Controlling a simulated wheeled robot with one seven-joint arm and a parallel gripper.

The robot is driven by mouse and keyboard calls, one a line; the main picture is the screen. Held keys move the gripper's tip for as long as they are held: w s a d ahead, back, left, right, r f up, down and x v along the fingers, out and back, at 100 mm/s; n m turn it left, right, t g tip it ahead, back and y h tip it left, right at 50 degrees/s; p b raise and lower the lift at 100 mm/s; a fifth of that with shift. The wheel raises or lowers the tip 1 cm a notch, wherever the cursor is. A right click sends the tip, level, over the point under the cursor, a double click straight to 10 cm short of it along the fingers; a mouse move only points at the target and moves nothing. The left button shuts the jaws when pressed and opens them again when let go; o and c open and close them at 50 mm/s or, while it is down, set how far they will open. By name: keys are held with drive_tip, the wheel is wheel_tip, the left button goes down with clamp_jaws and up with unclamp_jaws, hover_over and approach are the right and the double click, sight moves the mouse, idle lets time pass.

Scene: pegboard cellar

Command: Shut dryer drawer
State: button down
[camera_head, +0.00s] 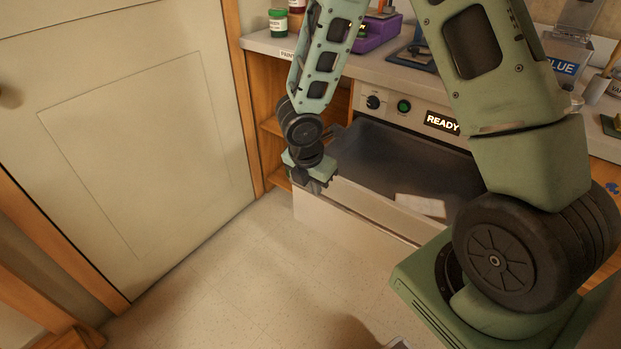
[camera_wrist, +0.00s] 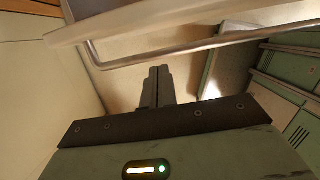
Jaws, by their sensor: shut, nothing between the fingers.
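The dryer drawer (camera_head: 355,213) is pulled out below the dryer's control panel (camera_head: 400,110), which reads READY. Its inside is dark, and a pale flat piece (camera_head: 420,205) lies in it. My gripper (camera_head: 322,188) is at the left end of the drawer's pale front, near its top edge. In the wrist view my gripper's fingers (camera_wrist: 159,72) are together and empty. They point toward a metal bar (camera_wrist: 200,44) along the drawer front (camera_wrist: 150,18). I cannot tell whether the fingertips touch it. My arm hides the drawer's right part.
A closed pale door (camera_head: 150,140) stands at the left, with open wooden shelving (camera_head: 272,125) between it and the dryer. The counter (camera_head: 265,43) above holds jars and a purple device (camera_head: 378,32). The floor (camera_head: 240,270) before the drawer is clear.

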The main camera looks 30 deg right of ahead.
drive_tip(key=shift+w+d+f+p, duration=0.1)
drive_tip(key=shift+w+d+f, duration=0.15)
drive_tip(key=shift+d, duration=0.45)
drive_tip(key=shift+w+d+f+p, duration=0.15)
drive_tip(key=shift+w+d+f, duration=0.15)
drive_tip(key=shift+d, duration=0.4)
drive_tip(key=shift+w+d+f+p, duration=0.1)
drive_tip(key=shift+w+d+f, duration=0.15)
drive_tip(key=shift+d, duration=0.45)
